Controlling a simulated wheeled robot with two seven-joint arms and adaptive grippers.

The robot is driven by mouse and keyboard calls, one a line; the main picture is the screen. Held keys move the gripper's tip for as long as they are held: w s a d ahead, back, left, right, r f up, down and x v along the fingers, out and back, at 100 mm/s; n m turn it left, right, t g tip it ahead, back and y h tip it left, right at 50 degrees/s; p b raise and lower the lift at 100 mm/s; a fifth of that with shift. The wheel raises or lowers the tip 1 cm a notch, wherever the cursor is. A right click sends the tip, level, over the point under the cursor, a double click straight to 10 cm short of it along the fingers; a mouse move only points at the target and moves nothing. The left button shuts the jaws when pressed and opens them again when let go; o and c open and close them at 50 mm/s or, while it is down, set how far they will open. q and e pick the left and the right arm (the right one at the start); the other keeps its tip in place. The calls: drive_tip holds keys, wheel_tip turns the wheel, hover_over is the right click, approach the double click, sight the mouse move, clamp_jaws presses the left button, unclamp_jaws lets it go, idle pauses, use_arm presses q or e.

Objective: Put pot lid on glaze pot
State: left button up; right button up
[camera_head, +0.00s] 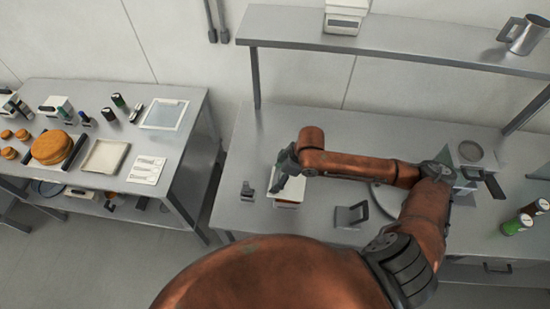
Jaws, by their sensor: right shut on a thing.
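My right gripper (277,184) is at the end of the copper arm, pointing down over the left part of the middle worktable. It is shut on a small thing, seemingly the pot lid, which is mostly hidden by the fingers. Directly below is a small pale, square-sided container (286,205) with some brown on it, seemingly the glaze pot. The fingers cover part of its top, and I cannot tell whether the held thing touches it. My left gripper is not in view.
A small grey block (247,192) stands just left of the pale container. A dark bracket-like item (350,215) is to the right. A boxy appliance (471,155) and dark-capped jars (516,224) are farther right. A shelf (390,49) runs above the back. A side table (187,158) stands left.

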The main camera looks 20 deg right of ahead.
drive_tip(key=shift+w+d+r+n, duration=0.15)
drive_tip(key=shift+d+n, duration=0.15)
drive_tip(key=shift+d, duration=0.25)
drive_tip(key=shift+f+b, duration=0.4)
drive_tip(key=shift+f, duration=0.1)
drive_tip(key=shift+f+b, duration=0.6)
drive_tip(key=shift+b, duration=0.05)
wheel_tip(320, 180, down, 2)
drive_tip(key=b, duration=0.3)
drive_tip(key=shift+f, duration=0.25)
drive_tip(key=shift+f+b, duration=0.65)
drive_tip(key=shift+f, duration=0.8)
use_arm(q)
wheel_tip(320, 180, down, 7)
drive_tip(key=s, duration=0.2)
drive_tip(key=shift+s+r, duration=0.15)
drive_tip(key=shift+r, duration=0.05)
use_arm(e)
drive_tip(key=shift+f, duration=0.3)
